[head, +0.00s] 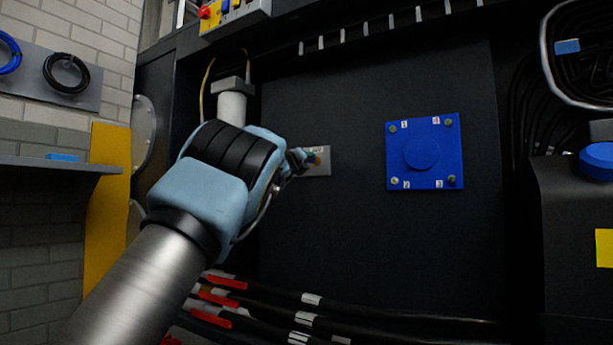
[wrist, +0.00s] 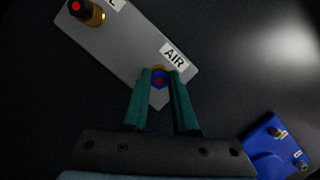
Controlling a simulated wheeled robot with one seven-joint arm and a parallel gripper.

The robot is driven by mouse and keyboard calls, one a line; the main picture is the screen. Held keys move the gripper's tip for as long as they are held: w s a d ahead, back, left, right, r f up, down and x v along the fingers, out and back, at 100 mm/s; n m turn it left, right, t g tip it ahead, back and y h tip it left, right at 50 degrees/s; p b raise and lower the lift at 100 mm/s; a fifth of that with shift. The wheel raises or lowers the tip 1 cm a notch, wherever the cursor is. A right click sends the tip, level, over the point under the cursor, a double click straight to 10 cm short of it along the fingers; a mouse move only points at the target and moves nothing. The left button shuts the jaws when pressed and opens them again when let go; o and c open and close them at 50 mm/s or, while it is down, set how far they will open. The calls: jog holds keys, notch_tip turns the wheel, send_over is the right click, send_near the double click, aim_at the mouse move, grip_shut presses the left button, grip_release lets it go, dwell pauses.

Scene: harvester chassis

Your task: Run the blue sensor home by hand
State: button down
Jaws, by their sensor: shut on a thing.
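The blue sensor (wrist: 157,96) has a hex body with a red centre and stands at the port labelled AIR on the grey plate (wrist: 120,48). A brass ring shows just behind it in the wrist view. My gripper (wrist: 161,80) is shut on the sensor, one teal finger on each side. How deep the sensor sits in the port cannot be told. In the head view my gripper (head: 304,160) reaches the plate (head: 324,168) from the left, and the sensor is mostly hidden there.
A black sensor (wrist: 86,12) in a brass fitting sits at the plate's other end. A blue square cover (head: 422,152) with numbered corner bolts is on the dark panel to the right. Black hoses with red bands (head: 225,282) run below. The panel between plate and cover is clear.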

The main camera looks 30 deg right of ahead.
jog(key=m+h+b, duration=0.1)
jog(key=m, duration=0.2)
jog(key=shift+r+g, duration=0.1)
jog(key=shift+g, duration=0.2)
jog(key=c, duration=0.6)
grip_release()
jog(key=shift+c, duration=1.2)
jog(key=shift+s+a+b, duration=0.25)
jog(key=shift+a+b, duration=0.25)
jog(key=shift+s+a+b, duration=0.25)
jog(key=shift+a+b, duration=0.2)
